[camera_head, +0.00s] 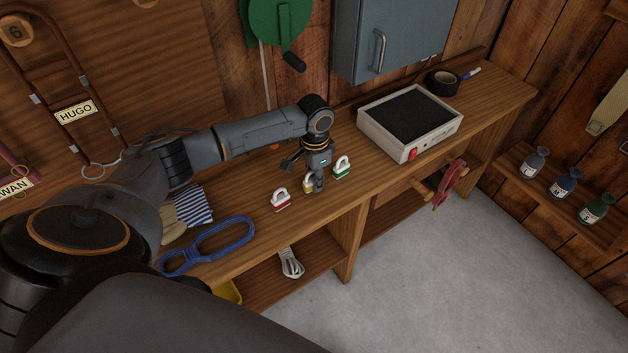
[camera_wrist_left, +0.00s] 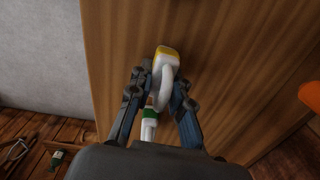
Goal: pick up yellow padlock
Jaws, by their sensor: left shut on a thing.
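The yellow padlock (camera_head: 308,187) has a pale shackle and is at the bench top between two other padlocks, partly hidden by my left gripper (camera_head: 318,184). In the left wrist view the yellow padlock (camera_wrist_left: 168,52) has its shackle between the fingers of my left gripper (camera_wrist_left: 160,84), which is shut on it. I cannot tell whether it is clear of the wood. A red padlock (camera_head: 281,203) stands to its left and a green padlock (camera_head: 342,168) to its right. The green padlock (camera_wrist_left: 150,113) also shows in the left wrist view. My right gripper is out of view.
The wooden bench (camera_head: 375,179) also holds a white box with a dark top (camera_head: 410,112), a roll of black tape (camera_head: 441,82), a blue looped strap (camera_head: 208,247) and a striped cloth (camera_head: 193,207). A blue-grey cabinet (camera_head: 395,35) hangs above. Bench wood in front of the white box is clear.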

